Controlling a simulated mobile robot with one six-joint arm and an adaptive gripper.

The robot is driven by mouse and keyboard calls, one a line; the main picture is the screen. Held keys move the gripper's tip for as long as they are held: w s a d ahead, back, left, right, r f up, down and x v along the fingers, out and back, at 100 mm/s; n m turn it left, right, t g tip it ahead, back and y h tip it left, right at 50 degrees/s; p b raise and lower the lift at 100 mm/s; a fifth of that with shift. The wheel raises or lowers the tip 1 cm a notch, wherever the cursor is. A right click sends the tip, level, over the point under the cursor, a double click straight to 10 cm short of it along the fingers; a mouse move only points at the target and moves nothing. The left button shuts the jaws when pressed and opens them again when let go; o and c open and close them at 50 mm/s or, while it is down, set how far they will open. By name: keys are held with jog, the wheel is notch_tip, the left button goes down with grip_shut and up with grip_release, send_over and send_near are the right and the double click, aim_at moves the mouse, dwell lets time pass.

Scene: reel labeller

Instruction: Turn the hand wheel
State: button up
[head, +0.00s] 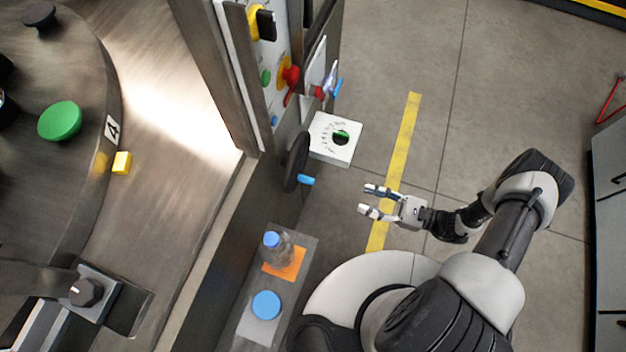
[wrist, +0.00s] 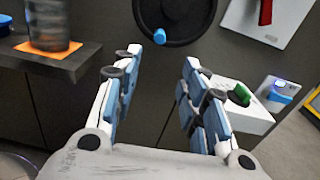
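The hand wheel is a black disc (head: 296,161) on the side of the machine, seen nearly edge-on in the head view, with a blue handle (head: 306,180) sticking out. In the wrist view the wheel (wrist: 176,18) faces me at the top, partly cut off, and its blue handle (wrist: 160,36) is near its lower left rim. My gripper (head: 367,199) is open and empty, to the right of the wheel and apart from it. In the wrist view its two fingers (wrist: 160,72) are spread, with the handle above and between them.
A shelf (head: 251,326) below the wheel carries a bottle (head: 281,250) on an orange patch and a blue disc (head: 266,305). A white box (head: 347,128) with a green and black knob juts out beyond the wheel. Red and blue controls are above. Floor around my gripper is clear.

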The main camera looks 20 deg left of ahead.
aim_at(313, 182)
jog(key=a, duration=0.5)
jog(key=a+b, duration=0.1)
jog(key=a, duration=0.5)
jog(key=w+a, duration=0.1)
jog(key=a, duration=0.5)
jog(key=shift+w+a+f+b, duration=0.1)
jog(key=shift+a+b, duration=0.15)
jog(key=shift+b, duration=0.05)
grip_shut()
